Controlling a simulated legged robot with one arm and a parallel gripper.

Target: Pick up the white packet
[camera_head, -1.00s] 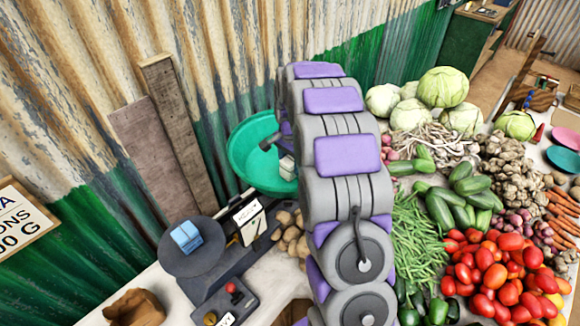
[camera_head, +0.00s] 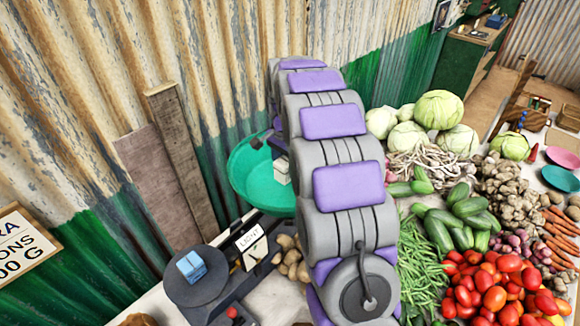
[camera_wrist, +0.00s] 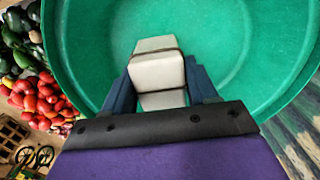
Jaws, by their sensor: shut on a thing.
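The white packet (camera_wrist: 157,72) is a pale block with dark bands across it, between my jaws in the wrist view. My gripper (camera_wrist: 160,84) is shut on it, one blue finger on each side. Behind it is the inside of the green pan (camera_wrist: 225,60). I cannot tell whether the packet touches the pan. In the head view, the packet (camera_head: 281,170) shows as a small white patch in front of the green pan (camera_head: 245,185), partly hidden by my arm.
A blue packet (camera_head: 191,266) sits on the dark round plate (camera_head: 195,288) of the scale. The scale's card (camera_head: 250,240) reads LIGHT. Vegetables, including tomatoes (camera_head: 495,285) and cabbages (camera_head: 438,110), crowd the right. A corrugated wall (camera_head: 230,60) with leaning boards (camera_head: 180,150) stands behind.

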